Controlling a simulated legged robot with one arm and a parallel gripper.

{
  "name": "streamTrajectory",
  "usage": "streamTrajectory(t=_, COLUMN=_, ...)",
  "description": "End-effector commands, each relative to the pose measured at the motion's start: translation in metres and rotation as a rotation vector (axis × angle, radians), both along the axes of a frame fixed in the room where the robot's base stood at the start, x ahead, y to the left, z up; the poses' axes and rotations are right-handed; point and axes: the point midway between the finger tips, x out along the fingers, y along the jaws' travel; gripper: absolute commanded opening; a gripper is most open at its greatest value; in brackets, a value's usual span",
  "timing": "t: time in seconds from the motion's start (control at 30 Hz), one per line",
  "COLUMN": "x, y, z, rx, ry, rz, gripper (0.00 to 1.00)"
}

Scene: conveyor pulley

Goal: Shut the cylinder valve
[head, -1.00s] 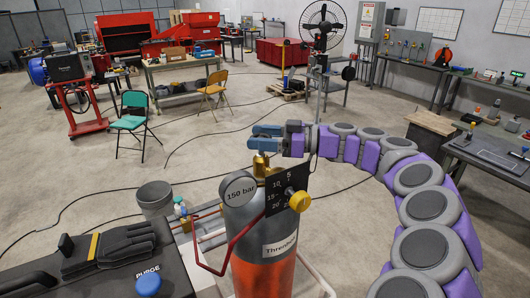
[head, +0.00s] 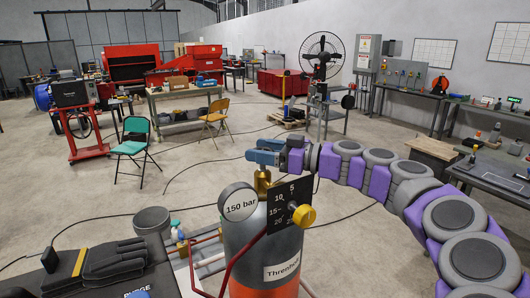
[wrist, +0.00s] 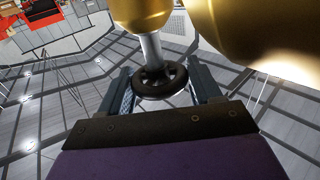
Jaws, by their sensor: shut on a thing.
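The grey and orange gas cylinder (head: 262,245) stands upright in front of me. It carries a brass valve (head: 262,182), a round "150 bar" gauge (head: 238,201) and a black scale plate with a yellow knob (head: 304,215). My gripper (head: 262,153) reaches in from the right to the top of the brass valve. In the wrist view, the black handwheel (wrist: 160,84) on its metal stem sits between the two fingers of my gripper (wrist: 163,88), which are shut on it. Brass valve parts (wrist: 143,14) fill the top there. The handwheel is hidden in the head view.
A black bench with gloves (head: 108,261) stands at the left front, and a grey bucket (head: 152,221) stands behind it. A red tube guard (head: 228,270) curves beside the cylinder. Cables lie on the floor. Chairs and workbenches stand farther back.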

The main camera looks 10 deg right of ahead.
Motion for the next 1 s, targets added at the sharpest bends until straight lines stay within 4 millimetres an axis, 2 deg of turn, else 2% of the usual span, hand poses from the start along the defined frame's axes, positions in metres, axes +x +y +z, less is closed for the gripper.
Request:
streamTrajectory(t=0.13, x=0.0005, y=0.0002, z=-0.0006, rx=-0.001, ry=0.001, rz=0.0, gripper=0.33)
streamTrajectory(t=0.17, x=0.0004, y=0.0001, z=-0.0006, rx=-0.001, ry=0.001, rz=0.0, gripper=0.65)
streamTrajectory(t=0.37, x=-0.0002, y=-0.0012, z=-0.0003, rx=0.0, ry=0.0, rz=0.0, gripper=0.84)
streamTrajectory(t=1.0, x=0.0002, y=-0.0044, z=0.003, rx=0.0, ry=0.0, rz=0.039, gripper=0.84)
